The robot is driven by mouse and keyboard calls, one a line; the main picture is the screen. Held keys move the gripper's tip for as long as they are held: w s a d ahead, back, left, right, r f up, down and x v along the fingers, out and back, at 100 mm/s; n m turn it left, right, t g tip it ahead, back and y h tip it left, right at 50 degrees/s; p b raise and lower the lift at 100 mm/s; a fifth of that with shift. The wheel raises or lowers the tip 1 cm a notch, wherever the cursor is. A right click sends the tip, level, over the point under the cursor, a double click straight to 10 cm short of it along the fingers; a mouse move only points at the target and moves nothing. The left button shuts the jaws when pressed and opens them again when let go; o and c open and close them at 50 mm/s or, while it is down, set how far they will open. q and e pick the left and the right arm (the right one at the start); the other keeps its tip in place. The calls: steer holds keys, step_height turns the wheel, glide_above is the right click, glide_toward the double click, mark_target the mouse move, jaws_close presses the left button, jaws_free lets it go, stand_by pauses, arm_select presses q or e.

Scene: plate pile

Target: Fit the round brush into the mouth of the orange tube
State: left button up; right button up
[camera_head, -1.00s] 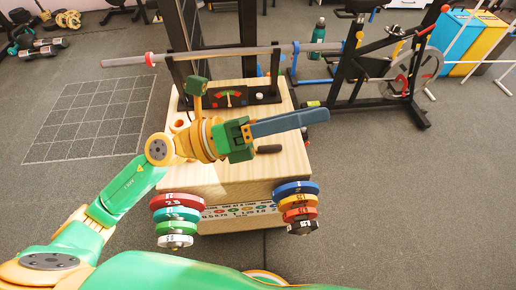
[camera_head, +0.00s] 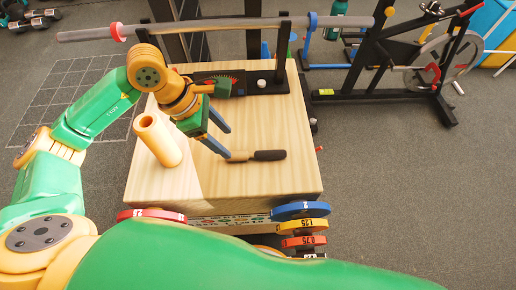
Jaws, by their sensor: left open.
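The orange tube (camera_head: 164,147) stands on the wooden box top at its left side, its round open mouth facing up. The round brush (camera_head: 270,155) lies on the box top, right of the tube, with a dark thick end at right and a tan part at left. My left gripper (camera_head: 230,144) has its two blue fingers apart, pointing down and right. Its lower fingertip is close to the tan end of the brush; I cannot tell if they touch. Nothing shows between the fingers. My right gripper is out of view.
The wooden box top (camera_head: 290,180) is clear at front and right. A black panel (camera_head: 262,82) and a barbell (camera_head: 220,25) on uprights stand along its back. Coloured weight plates (camera_head: 301,212) sit at the front corners. An exercise bike (camera_head: 415,60) stands at the back right.

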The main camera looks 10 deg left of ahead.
mark_target(240, 154)
arm_select(q)
steer(key=x, duration=0.7)
steer(key=shift+d+f, duration=0.15)
jaws_close()
